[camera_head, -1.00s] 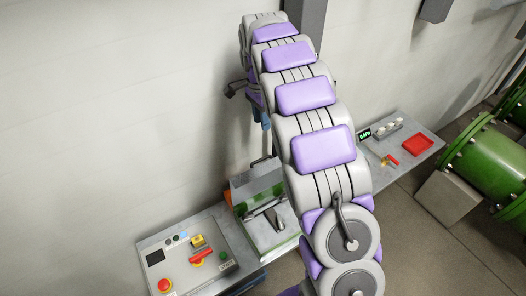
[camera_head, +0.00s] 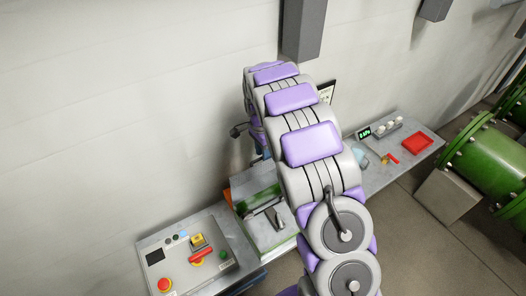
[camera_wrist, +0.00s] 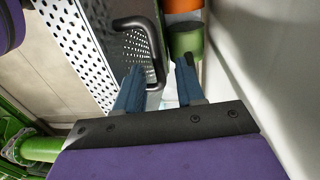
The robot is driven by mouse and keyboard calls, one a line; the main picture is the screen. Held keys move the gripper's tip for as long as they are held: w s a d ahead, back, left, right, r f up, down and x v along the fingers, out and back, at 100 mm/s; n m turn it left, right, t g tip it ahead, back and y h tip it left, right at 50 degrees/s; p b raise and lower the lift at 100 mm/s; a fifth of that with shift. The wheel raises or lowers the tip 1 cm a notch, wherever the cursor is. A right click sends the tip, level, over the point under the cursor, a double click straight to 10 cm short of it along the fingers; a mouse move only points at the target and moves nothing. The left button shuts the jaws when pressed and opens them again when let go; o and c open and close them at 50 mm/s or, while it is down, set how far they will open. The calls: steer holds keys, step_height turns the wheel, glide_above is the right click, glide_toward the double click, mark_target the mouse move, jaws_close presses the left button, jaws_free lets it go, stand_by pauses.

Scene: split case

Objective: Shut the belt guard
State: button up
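The belt guard is a perforated metal panel (camera_wrist: 78,45) with a black U-shaped handle (camera_wrist: 126,23) in the wrist view. My gripper (camera_wrist: 159,66) is open, with two blue fingers apart. One side of the handle shows between the fingertips in the picture, close to the left finger; I cannot tell whether they touch. In the head view, the green-and-grey guard housing (camera_head: 270,236) stands in the middle of the bench, partly behind my arm. My fingers and the handle are mostly hidden there.
A control panel (camera_head: 176,262) with a red emergency button and red switch handle is at the left. A red tray (camera_head: 418,143) lies on the bench's right part. The wall is close behind; a grey column (camera_head: 304,30) is above. A green pipe (camera_head: 486,160) is at far right.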

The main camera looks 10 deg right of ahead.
steer(key=shift+a, duration=0.1)
jaws_close()
stand_by(1.3)
